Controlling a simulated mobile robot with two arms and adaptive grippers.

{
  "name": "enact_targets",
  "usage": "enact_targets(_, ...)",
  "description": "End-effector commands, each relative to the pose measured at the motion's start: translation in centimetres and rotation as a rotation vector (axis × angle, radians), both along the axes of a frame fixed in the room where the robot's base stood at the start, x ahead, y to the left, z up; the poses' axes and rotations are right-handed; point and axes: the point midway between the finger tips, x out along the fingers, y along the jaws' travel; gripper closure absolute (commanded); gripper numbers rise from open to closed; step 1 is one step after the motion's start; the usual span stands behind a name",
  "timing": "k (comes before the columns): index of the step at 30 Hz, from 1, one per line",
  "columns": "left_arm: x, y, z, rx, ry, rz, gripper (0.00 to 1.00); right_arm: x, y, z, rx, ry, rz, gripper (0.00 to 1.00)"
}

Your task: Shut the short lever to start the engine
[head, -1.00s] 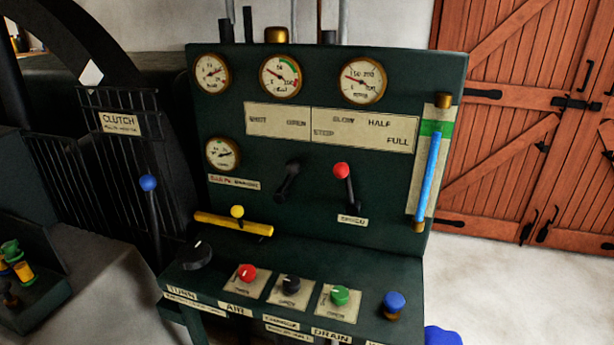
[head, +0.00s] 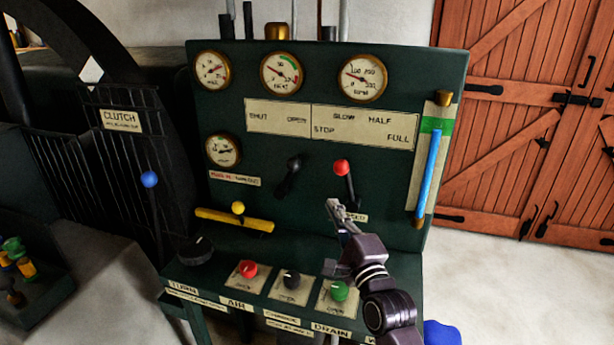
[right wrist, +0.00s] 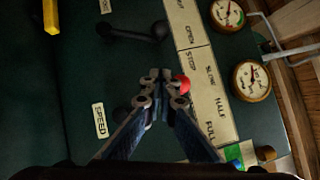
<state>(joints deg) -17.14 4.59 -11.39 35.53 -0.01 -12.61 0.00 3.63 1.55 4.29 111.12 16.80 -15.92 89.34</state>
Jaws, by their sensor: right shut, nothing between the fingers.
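On the dark green panel (head: 262,125), a short black lever (head: 289,176) stands tilted, its top leaning right, below a plate (head: 277,117) reading SHUT and OPEN. To its right is a lever with a red knob (head: 341,168), above a SPEED label (head: 355,217). I cannot tell for certain which is the short lever. My right gripper (head: 334,206) is shut and empty in front of the panel, just below the red knob. In the right wrist view the fingertips (right wrist: 160,76) overlap the red knob's edge (right wrist: 183,85); contact is unclear. The black lever (right wrist: 141,33) is apart from them. My left gripper is out of view.
A yellow bar (head: 234,219) is left of the black lever. Red (head: 249,268), black (head: 291,279) and green (head: 338,290) knobs line the ledge. A blue tube (head: 428,178) stands right. A blue-knobbed clutch lever (head: 150,180) is left. Free floor lies right.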

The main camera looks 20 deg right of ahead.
Motion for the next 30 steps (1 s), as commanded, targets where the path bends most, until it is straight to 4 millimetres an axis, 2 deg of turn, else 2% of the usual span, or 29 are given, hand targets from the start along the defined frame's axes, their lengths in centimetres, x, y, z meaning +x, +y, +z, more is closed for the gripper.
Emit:
enact_targets(5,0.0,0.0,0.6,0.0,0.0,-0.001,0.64,2.1,0.0,0.6,0.0,-0.002,0.0,1.0)
enact_targets(18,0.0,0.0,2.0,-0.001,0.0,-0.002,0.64,9.7,0.1,1.8,-0.003,0.001,0.001,1.0)
enact_targets(24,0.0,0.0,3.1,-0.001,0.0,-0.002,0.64,11.6,2.2,2.6,-0.001,0.001,0.001,1.0)
enact_targets(30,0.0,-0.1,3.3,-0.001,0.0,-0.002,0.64,12.2,2.9,2.7,-0.003,0.001,0.0,1.0)
